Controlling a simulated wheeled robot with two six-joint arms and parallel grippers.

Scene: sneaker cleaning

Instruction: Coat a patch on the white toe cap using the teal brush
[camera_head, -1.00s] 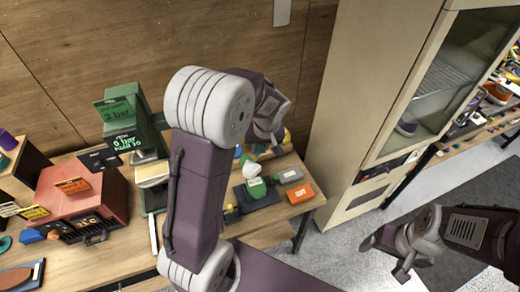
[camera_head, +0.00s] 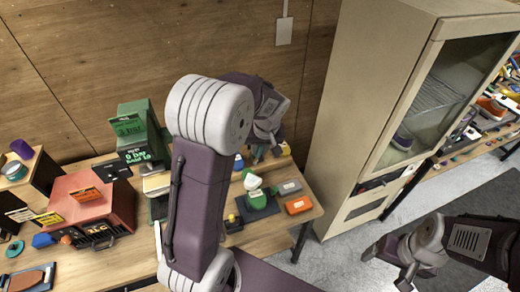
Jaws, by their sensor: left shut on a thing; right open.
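My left gripper (camera_head: 266,152) is over the far right part of the workbench, beyond my own large arm link. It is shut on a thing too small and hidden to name. A white and green object (camera_head: 254,187) sits on a dark pad (camera_head: 262,206) just below and nearer than this gripper. I cannot tell a teal brush or a white toe cap for sure; my arm hides the bench middle. My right gripper (camera_head: 388,262) is open and empty over the floor at the lower right.
A grey block (camera_head: 289,187) and an orange block (camera_head: 298,206) lie near the bench's right edge. A red box (camera_head: 92,200) and a green machine (camera_head: 141,130) stand at left. A tall beige cabinet (camera_head: 362,90) with a dark sneaker inside stands right of the bench.

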